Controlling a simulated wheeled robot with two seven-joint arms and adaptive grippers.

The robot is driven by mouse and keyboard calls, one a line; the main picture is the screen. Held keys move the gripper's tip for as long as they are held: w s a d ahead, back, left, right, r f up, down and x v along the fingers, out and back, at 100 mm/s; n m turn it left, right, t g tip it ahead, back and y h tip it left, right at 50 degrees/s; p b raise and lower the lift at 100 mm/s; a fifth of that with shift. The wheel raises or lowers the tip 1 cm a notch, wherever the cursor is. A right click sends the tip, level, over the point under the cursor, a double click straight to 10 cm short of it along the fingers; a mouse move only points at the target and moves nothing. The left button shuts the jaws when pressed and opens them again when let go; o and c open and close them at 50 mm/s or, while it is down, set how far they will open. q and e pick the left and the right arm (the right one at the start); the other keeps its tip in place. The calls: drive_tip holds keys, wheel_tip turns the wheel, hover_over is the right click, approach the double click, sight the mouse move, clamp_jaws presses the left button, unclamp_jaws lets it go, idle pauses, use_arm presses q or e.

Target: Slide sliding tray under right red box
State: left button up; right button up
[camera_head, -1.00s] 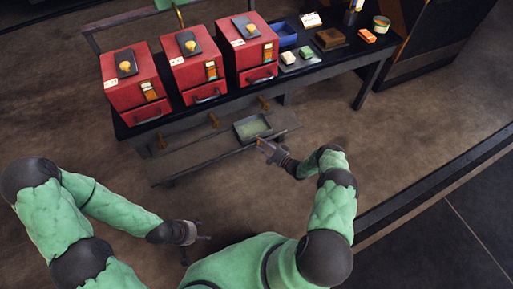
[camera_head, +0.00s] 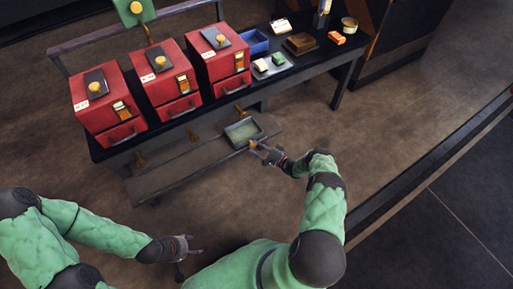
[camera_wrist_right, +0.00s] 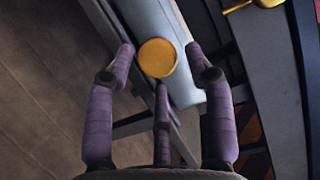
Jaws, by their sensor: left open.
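The sliding tray (camera_head: 230,133) is a shallow grey tray with a greenish bottom on the low rail (camera_head: 165,178) in front of the bench. It sits roughly below the right red box (camera_head: 221,68), near the right end of the rail. My right gripper (camera_head: 256,148) is at the tray's front right side. In the right wrist view, its purple fingers (camera_wrist_right: 163,65) are spread around a round yellow knob (camera_wrist_right: 157,58), with small gaps visible. My left gripper (camera_head: 192,245) is open and empty above the floor, away from the bench.
The middle (camera_head: 165,82) and left red boxes (camera_head: 108,101) stand beside the right one on the dark bench. Brass knobs (camera_head: 193,135) line the rail. A blue bin (camera_head: 256,47) and small items stand at right. The floor in front is clear.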

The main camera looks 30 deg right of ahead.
drive_tip(key=shift+a, duration=0.1)
drive_tip(key=v, duration=1.2)
idle(0.4)
drive_tip(key=w+a+r+n+g+h+p, duration=0.2)
drive_tip(key=w+a+r+g+h+p, duration=0.15)
drive_tip(key=w+a, duration=0.45)
drive_tip(key=s+a+r+n+g, duration=0.2)
drive_tip(key=s+a+r+g, duration=0.15)
drive_tip(key=a, duration=0.65)
drive_tip(key=s+a+r+n+g+p, duration=0.1)
drive_tip(key=s+a+r+n+g, duration=0.1)
drive_tip(key=s, duration=0.6)
drive_tip(key=s+a+r+n+g+p, duration=0.1)
drive_tip(key=s+a+r+n+g, duration=0.1)
drive_tip(key=s+a+r+g, duration=0.2)
drive_tip(key=s+a+r+n+g+p, duration=0.2)
drive_tip(key=s+a, duration=0.5)
drive_tip(key=s, duration=0.6)
wheel_tip(320, 180, up, 3)
drive_tip(key=shift+a+f+n+g, duration=0.1)
drive_tip(key=shift+a+n+g, duration=0.3)
drive_tip(key=shift+g, duration=0.1)
